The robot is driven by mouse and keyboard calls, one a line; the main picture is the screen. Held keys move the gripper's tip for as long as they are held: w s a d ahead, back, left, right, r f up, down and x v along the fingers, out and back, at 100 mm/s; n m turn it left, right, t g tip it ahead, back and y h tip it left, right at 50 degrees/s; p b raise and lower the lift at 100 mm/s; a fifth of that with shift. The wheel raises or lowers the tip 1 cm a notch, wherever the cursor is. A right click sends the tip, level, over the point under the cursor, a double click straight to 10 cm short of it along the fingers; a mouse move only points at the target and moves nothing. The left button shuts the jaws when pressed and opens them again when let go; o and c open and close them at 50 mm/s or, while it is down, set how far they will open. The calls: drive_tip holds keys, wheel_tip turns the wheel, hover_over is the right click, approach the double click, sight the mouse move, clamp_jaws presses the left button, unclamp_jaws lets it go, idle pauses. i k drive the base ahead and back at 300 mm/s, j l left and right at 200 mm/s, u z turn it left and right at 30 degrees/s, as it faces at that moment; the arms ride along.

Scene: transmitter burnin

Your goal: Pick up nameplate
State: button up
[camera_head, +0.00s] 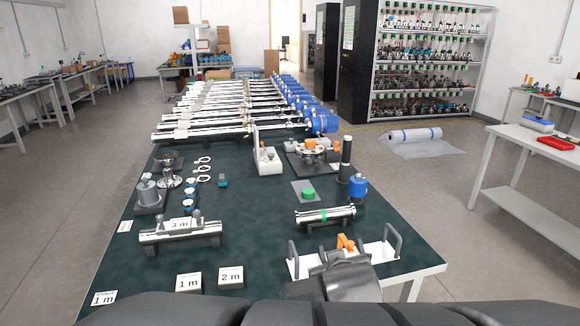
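I cannot pick out a nameplate for certain. Small white blocks marked "1 m" (189,283) and "2 m" (230,277) stand at the near edge of the dark green table. A flat white "RANGE 1 m" label (103,298) lies at the near left corner. A small white card (125,227) lies on the left edge. A dark grey part of my arm (335,280) covers the near side of a white tray with grey handles (378,252). My gripper's fingers cannot be made out, nor whether they hold anything.
The table (255,240) has clear middle space. A silver tube marked "3 m" (180,231) rests on a left stand. Another tube (325,216), a green-topped piece (308,194) and a blue-topped device (357,188) stand right. Several long tubular transmitters (230,125) fill the far end.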

sight(180, 226)
drive_tip(key=i+j+u, duration=0.25)
drive_tip(key=j, duration=0.25)
drive_tip(key=i+j+u, duration=0.1)
drive_tip(key=j+u, duration=0.2)
drive_tip(key=j, duration=0.15)
drive_tip(key=i+j+u, duration=0.25)
drive_tip(key=j, duration=0.15)
drive_tip(key=i+j+u, duration=0.25)
drive_tip(key=j, duration=0.15)
